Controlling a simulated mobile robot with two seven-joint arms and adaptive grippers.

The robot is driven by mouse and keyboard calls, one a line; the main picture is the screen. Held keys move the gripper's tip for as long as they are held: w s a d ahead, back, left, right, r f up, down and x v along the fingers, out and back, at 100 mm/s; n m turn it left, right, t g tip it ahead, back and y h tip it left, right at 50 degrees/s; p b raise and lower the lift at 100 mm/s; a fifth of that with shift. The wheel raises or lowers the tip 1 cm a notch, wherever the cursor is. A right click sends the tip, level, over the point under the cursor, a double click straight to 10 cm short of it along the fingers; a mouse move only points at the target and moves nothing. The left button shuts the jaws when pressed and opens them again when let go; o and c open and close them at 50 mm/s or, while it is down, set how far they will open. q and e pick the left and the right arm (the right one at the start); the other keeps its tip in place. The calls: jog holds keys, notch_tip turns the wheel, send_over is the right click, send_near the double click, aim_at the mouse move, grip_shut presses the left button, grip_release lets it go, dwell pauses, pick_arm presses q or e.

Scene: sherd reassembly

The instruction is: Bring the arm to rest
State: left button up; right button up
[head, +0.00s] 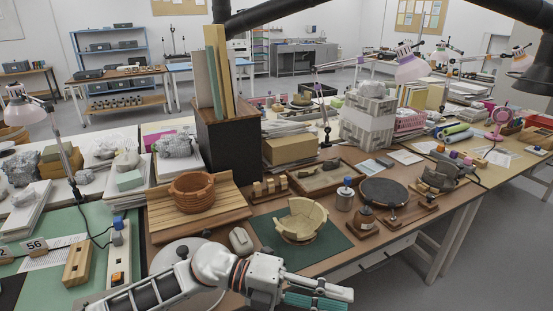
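My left arm comes in from the lower left. Its gripper (335,295) is at the bottom edge of the head view, in front of the table's front edge. I see a pale finger and a teal part side by side; the gap between the fingertips is not clear. No held object shows. A cream, broken-rimmed vessel (301,222) stands on a dark green mat (338,243), behind the gripper and apart from it. My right gripper is not in view.
A reddish coiled bowl (192,192) sits on a wooden board (228,198). A grey rounded object (241,240) lies left of the mat. A dark round disc (384,190) and a metal canister (345,196) stand to the right. Open floor lies at lower right.

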pick_arm(q)
jog(key=w+a+r+n+t+h, duration=0.25)
jog(key=w+n+t+h, duration=0.2)
jog(key=n+t, duration=0.65)
jog(key=w+a+f+n+t+y, duration=0.4)
jog(key=a+f+n+t+y, duration=0.4)
jog(key=a+f+n+y, duration=0.5)
jog(key=s+a+f+n+g+y, duration=0.2)
jog(key=s+a+f+n, duration=0.3)
jog(key=f, duration=0.5)
jog(key=s+a+f+n+g+y, duration=0.2)
jog(key=s+a+f+n, duration=0.3)
jog(key=s+a+f, duration=0.4)
jog(key=shift+s+a+f+y, duration=0.3)
jog(key=shift+a+f+y, duration=0.1)
jog(key=shift+a+y, duration=0.35)
jog(key=shift+c, duration=0.4)
